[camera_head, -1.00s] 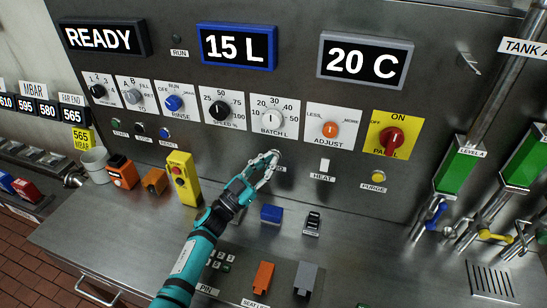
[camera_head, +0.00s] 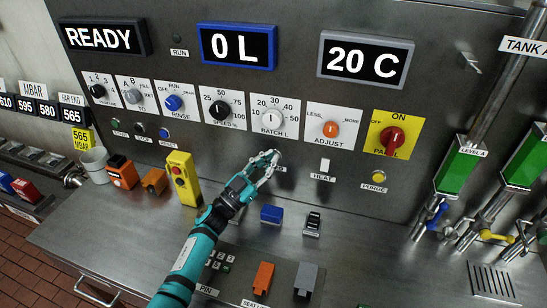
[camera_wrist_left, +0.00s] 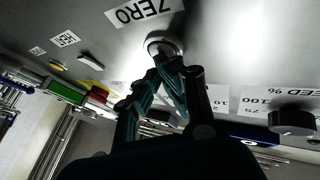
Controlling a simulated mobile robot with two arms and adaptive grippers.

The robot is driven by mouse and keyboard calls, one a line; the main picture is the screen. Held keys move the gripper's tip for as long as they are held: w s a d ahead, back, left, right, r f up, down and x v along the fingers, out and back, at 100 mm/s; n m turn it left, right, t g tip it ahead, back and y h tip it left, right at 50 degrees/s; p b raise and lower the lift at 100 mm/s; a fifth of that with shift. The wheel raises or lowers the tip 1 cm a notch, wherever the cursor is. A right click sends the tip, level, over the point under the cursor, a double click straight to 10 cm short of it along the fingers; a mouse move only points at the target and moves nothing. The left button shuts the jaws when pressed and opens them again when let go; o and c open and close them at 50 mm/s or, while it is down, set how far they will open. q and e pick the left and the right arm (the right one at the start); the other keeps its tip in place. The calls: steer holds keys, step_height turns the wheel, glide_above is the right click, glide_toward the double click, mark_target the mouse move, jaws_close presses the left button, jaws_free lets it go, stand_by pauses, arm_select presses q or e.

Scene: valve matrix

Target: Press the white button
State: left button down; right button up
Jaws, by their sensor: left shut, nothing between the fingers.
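The white button (camera_wrist_left: 163,40) is a small round button in a metal ring, beside the ZERO label (camera_wrist_left: 143,9) in the left wrist view. In the head view my left gripper (camera_head: 268,163) is at the panel below the BATCH L dial and mostly hides the button and its label. The gripper is shut and empty. In the left wrist view the fingertips (camera_wrist_left: 170,66) are right at the button's edge and seem to touch it or nearly so. The blue-framed display (camera_head: 236,46) reads 0 L. My right gripper is not in view.
A white HEAT switch (camera_head: 324,165) and a yellow PURGE button (camera_head: 378,178) are to the right on the panel. The BATCH L dial (camera_head: 272,118) is just above the gripper. A yellow pendant box (camera_head: 182,178) stands to the left, and a blue block (camera_head: 271,214) sits on the counter.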

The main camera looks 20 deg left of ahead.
arm_select(q)
steer(key=shift+s+p, duration=0.55)
steer(key=shift+s, duration=0.35)
steer(key=s+p, duration=0.2)
steer(key=s, duration=0.3)
steer(key=shift+p, duration=0.35)
stand_by(1.2)
